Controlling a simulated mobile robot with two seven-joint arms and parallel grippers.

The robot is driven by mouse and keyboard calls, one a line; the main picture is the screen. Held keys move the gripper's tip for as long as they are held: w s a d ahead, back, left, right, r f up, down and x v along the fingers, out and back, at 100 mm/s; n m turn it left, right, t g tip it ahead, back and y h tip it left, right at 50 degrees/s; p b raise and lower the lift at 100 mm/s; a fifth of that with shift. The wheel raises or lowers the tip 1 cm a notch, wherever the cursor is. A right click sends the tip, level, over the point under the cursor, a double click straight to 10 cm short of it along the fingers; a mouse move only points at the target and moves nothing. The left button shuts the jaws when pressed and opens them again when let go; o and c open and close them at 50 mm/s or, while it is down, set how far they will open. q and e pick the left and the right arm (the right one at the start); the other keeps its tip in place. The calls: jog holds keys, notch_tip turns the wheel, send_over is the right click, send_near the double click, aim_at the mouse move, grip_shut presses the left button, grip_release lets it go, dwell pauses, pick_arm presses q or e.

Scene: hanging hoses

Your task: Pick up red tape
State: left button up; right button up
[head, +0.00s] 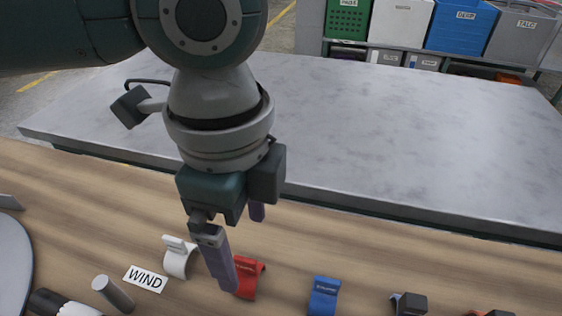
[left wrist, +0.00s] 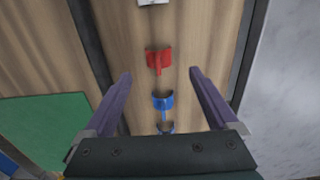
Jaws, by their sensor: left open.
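The red piece (head: 248,284) is a small curved, clip-like part with a label on its upper edge, on the wooden board. I cannot tell from its shape whether it is tape. It also shows in the left wrist view (left wrist: 158,62), just ahead of the gap between my fingertips. My left gripper (head: 243,252) is open and empty, its purple fingers pointing down over the board beside the red piece. One finger hides part of the red piece's left side in the head view. The left wrist view shows both fingers spread (left wrist: 160,74). My right gripper is not in view.
A white clip (head: 177,258) and a WIND label (head: 146,279) lie left of the red piece. A blue clip (head: 323,297) and a dark part (head: 409,304) are to its right. A grey table (head: 400,130) is clear behind; bins (head: 460,27) stand beyond.

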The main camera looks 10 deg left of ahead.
aim_at(245, 259)
pick_arm(q)
notch_tip(245, 259, down, 5)
jog(key=shift+s+r+b, duration=0.1)
jog(key=shift+b, duration=0.35)
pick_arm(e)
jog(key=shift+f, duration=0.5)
pick_arm(q)
jog(key=c, duration=1.4)
notch_tip(245, 259, up, 20)
jog(key=p, duration=0.4)
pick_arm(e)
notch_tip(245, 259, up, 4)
pick_arm(q)
jog(key=o, duration=0.7)
grip_shut()
